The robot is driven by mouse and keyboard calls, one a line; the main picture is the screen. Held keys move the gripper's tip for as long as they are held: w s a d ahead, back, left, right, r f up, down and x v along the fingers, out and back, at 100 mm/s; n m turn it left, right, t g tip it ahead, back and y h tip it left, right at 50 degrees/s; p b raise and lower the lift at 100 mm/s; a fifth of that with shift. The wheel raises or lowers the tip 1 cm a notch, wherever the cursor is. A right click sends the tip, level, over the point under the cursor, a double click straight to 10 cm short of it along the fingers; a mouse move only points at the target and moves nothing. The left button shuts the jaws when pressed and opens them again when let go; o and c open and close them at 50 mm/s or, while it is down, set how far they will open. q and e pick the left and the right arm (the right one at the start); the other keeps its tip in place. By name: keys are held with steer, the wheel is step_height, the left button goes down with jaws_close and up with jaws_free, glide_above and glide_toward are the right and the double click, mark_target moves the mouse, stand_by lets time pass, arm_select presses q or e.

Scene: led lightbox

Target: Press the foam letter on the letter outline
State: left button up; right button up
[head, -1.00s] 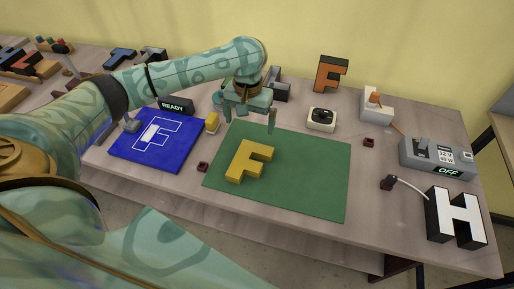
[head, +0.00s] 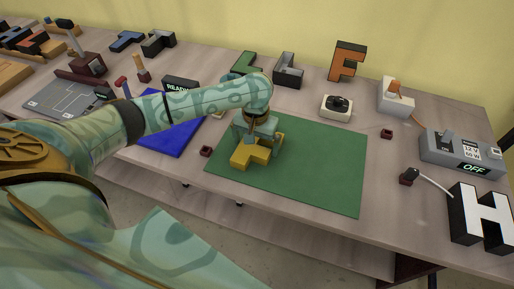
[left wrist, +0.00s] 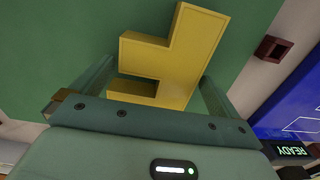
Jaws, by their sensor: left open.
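The yellow foam letter F (head: 252,157) lies on the green mat (head: 310,170). My left gripper (head: 260,135) is open, right over the letter and hiding part of it. In the left wrist view the letter (left wrist: 185,50) reaches between the two spread fingers of my left gripper (left wrist: 152,78); I cannot tell whether they touch it. The blue board (head: 172,138) lies left of the mat, partly behind my left arm. Its letter outline is hidden in the head view, but part of the white outline (left wrist: 302,125) shows in the left wrist view. My right gripper is not in view.
A small dark red block (head: 206,151) sits between board and mat. A READY display (head: 180,86) stands behind the board. A white button box (head: 337,107), a grey OFF power unit (head: 462,152) and a white H (head: 482,215) stand to the right.

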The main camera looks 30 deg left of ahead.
mark_target(256, 145)
arm_select(q)
steer(key=c, duration=0.9)
steer(key=shift+c, duration=0.2)
steer(key=shift+r, duration=0.15)
steer(key=shift+r+p, duration=0.35)
steer(key=shift+p, duration=0.1)
step_height(256, 145, up, 3)
steer(key=shift+f+p, duration=0.1)
steer(key=shift+p, duration=0.85)
steer(key=s+d+r+p, duration=0.1)
steer(key=s+r+p, duration=0.6)
steer(key=s, duration=0.7)
step_height(256, 145, up, 2)
steer(key=shift+r, duration=0.15)
steer(key=shift+d, duration=0.1)
